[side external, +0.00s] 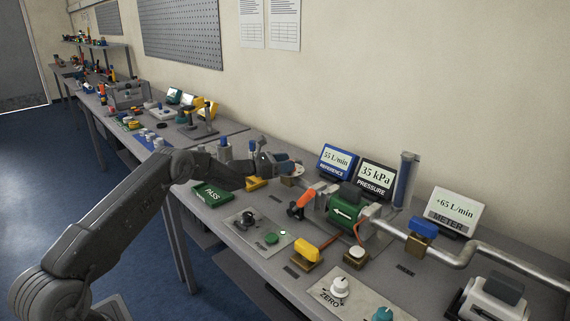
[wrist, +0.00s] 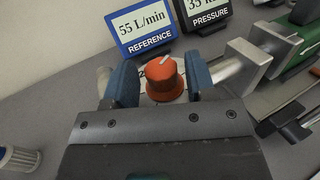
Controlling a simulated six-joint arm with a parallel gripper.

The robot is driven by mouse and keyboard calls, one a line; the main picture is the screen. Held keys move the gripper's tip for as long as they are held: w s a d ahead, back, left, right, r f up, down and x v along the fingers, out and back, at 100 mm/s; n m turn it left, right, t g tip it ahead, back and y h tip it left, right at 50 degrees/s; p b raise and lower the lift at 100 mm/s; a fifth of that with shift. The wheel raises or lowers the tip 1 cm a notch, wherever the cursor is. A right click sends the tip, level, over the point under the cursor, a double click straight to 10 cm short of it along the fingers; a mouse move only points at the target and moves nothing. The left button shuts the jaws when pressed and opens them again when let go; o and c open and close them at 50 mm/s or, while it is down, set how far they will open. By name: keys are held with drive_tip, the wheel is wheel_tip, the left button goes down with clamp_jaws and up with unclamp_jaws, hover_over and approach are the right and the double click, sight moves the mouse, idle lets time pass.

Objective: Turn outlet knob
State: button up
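A round orange-red knob (wrist: 164,80) with a white pointer line sits on a light dial plate in the wrist view. The line points up and slightly right in that picture. No label names it as the outlet knob. My gripper (wrist: 161,82) is open, with one blue finger on each side of the knob and narrow gaps showing between. In the side view my gripper (side external: 278,164) is low over the bench, left of the displays, and mostly hides the knob.
The blue reference display (side external: 338,161) reads 55 L/min and the pressure display (side external: 375,178) 35 kPa. A meter (side external: 455,212) reads +65 L/min. A green pipe unit (side external: 345,212), an orange-handled valve (side external: 304,201) and metal pipe (side external: 440,255) lie to the right.

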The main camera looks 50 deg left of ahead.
drive_tip(key=shift+o, duration=0.7)
drive_tip(key=shift+f, duration=0.1)
drive_tip(key=v, duration=1.4)
